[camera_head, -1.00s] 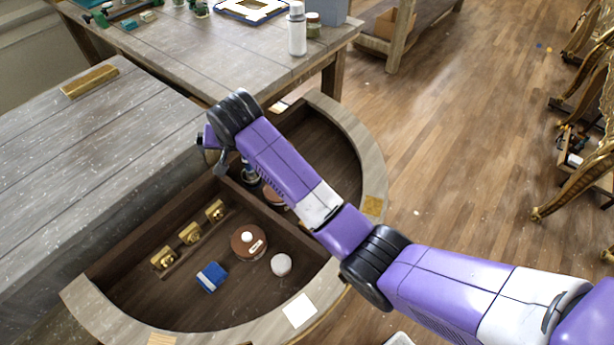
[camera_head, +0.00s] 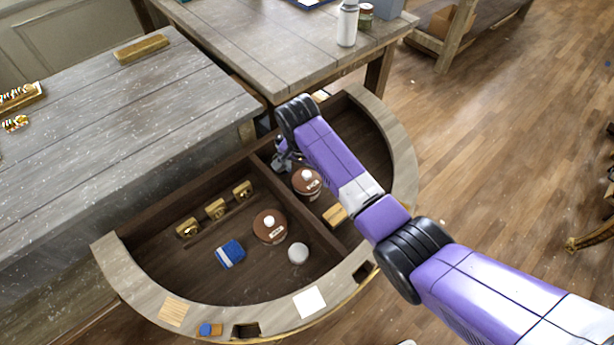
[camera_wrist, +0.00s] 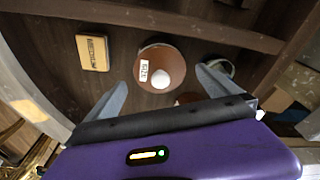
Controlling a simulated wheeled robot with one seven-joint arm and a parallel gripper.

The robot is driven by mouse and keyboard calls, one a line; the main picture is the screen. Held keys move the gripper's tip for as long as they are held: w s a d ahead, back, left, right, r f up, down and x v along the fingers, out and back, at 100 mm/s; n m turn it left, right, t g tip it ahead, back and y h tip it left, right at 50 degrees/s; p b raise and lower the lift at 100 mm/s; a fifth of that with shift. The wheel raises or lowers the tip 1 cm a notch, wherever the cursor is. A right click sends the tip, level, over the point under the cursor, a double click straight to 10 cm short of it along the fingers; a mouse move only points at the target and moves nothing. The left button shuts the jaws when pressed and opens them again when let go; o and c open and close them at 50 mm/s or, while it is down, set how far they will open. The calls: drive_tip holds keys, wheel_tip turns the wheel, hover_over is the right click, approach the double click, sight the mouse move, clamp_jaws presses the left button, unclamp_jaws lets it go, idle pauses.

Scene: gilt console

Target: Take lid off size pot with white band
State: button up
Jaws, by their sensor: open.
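A round brown pot (camera_head: 307,184) with a brown lid and white knob stands in the right compartment of the curved drawer. It also shows in the wrist view (camera_wrist: 172,52), with a white label lettered like "SIZE" on its lid. A second brown pot (camera_head: 270,229) with a white knob stands left of the divider. I cannot clearly tell a white band on either pot. My gripper (camera_wrist: 161,77) is open and empty, its fingers spread to either side of the near part of the first pot in the wrist view, apparently above it. In the head view my arm partly hides my gripper (camera_head: 284,160).
A wooden divider (camera_head: 296,212) splits the drawer. A labelled wooden block (camera_head: 335,215) lies near the pot. A blue block (camera_head: 230,253), a white round item (camera_head: 298,253) and brass pieces (camera_head: 215,209) are in the left compartment. A grey workbench (camera_head: 130,130) stands behind.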

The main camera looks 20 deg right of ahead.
drive_tip(key=shift+f, duration=0.8)
drive_tip(key=shift+c, duration=0.4)
drive_tip(key=c, duration=1.3)
drive_tip(key=shift+r, duration=0.1)
